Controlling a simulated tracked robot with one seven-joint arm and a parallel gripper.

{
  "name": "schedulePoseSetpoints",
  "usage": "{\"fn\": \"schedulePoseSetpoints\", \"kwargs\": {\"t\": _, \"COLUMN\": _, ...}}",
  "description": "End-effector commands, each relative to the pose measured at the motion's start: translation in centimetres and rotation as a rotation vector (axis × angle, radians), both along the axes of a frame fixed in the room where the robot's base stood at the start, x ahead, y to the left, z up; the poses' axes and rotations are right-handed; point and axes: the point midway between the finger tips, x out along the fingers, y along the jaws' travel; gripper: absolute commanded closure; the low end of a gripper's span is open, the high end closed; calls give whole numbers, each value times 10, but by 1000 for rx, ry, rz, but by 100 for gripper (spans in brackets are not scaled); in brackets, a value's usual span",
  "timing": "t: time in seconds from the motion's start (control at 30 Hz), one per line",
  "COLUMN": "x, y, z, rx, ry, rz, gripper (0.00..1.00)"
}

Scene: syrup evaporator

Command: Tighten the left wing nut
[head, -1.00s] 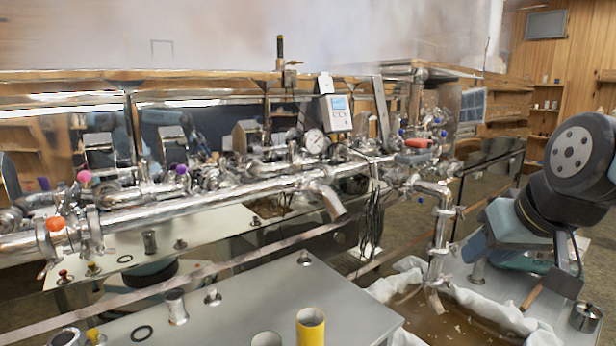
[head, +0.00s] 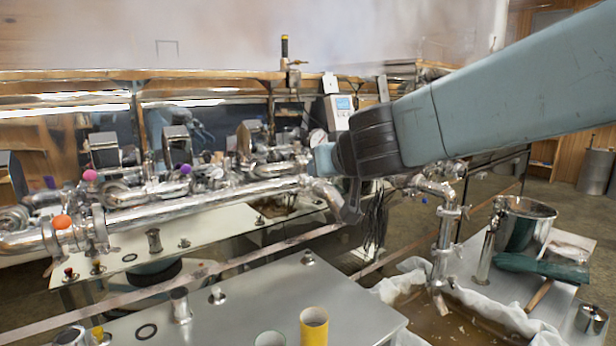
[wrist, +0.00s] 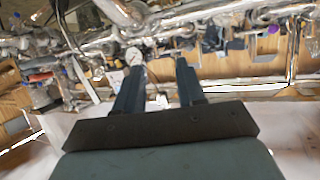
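The long steel pipe (head: 200,208) runs across the left half of the head view. Clamps (head: 98,228) sit near its left end, by an orange ball (head: 62,222). Small parts hang under these clamps; I cannot clearly tell which is the left wing nut. My arm reaches in from the right, its end in front of the pipe's right end. My gripper's fingers are not clear in the head view. In the wrist view my gripper (wrist: 162,80) has its two fingers apart with nothing between them. Pipes (wrist: 170,28) lie beyond the fingertips, blurred.
A steel table (head: 250,310) with a yellow cup (head: 314,325) stands in front. A wooden rail (head: 180,282) crosses before the pipe. At right are a steel pot (head: 523,228) and a cloth-lined basin (head: 400,295). A grey controller box (head: 338,110) stands behind my arm.

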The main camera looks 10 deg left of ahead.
Motion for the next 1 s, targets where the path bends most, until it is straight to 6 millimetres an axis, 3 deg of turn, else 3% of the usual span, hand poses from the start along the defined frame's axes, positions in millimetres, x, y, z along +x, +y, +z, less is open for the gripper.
{"fn": "schedulePoseSetpoints", "kwargs": {"t": 0.43, "x": 24, "y": 16, "z": -13, "rx": -6, "ry": 3, "rz": -2, "gripper": 61}}
{"fn": "schedulePoseSetpoints", "kwargs": {"t": 1.0, "x": 83, "y": 52, "z": -42, "rx": -6, "ry": 3, "rz": -2, "gripper": 61}}
